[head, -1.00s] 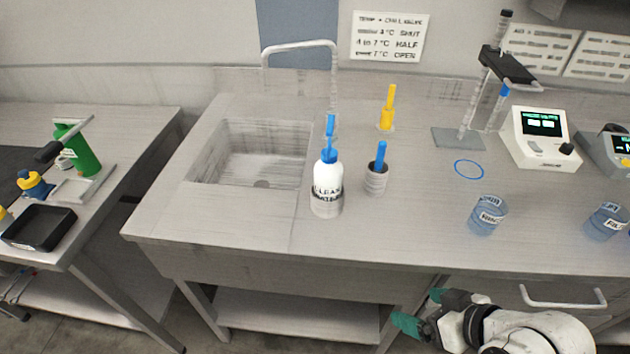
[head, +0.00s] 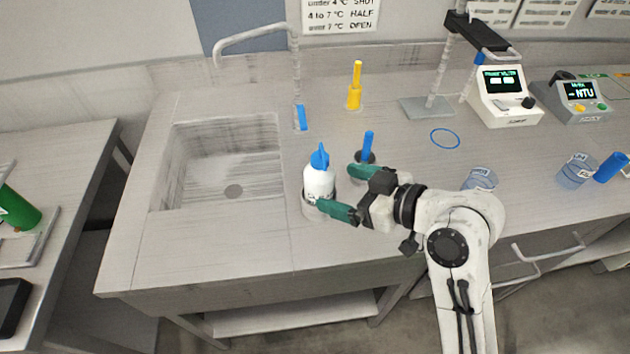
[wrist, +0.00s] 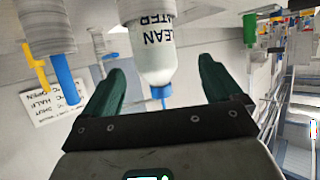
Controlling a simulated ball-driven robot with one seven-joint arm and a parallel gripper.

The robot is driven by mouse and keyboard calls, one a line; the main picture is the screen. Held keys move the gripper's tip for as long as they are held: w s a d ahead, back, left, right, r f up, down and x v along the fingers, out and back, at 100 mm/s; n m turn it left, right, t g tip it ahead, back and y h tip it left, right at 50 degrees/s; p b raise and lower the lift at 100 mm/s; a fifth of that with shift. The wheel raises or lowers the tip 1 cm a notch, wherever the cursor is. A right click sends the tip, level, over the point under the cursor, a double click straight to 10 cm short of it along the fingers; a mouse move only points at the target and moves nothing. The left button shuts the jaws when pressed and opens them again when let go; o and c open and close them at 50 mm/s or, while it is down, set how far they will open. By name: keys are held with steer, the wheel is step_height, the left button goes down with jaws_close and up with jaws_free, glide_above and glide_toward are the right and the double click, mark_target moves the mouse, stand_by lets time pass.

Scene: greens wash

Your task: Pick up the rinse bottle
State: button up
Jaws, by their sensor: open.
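The rinse bottle (head: 317,180) is white with a blue cap and nozzle and dark lettering. It stands upright on the counter right of the sink, its lower end in a grey ring or cup (head: 309,209). My gripper (head: 336,189) is open, just right of the bottle in the head view, with green fingers reaching toward it. In the wrist view the picture is upside down, and the bottle (wrist: 156,50) shows between the two spread fingers (wrist: 160,86). I cannot tell whether either finger touches it.
A blue-handled tool (head: 368,145) in a grey holder stands close behind my gripper. A yellow tool (head: 355,88) stands farther back. The sink (head: 160,165) with its tap (head: 297,75) is on the left. A labelled beaker (head: 480,179) sits right, near my arm.

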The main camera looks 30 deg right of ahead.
mark_target(320, 180)
steer(key=x, duration=0.2)
steer(key=p+x, duration=0.1)
steer(key=x, duration=0.4)
steer(key=shift+w+d+f, duration=0.15)
steer(key=shift+d+f, duration=0.15)
steer(key=c, duration=1.2)
steer(key=shift+c, duration=0.2)
step_height(320, 180, up, 10)
steer(key=shift+r, duration=0.1)
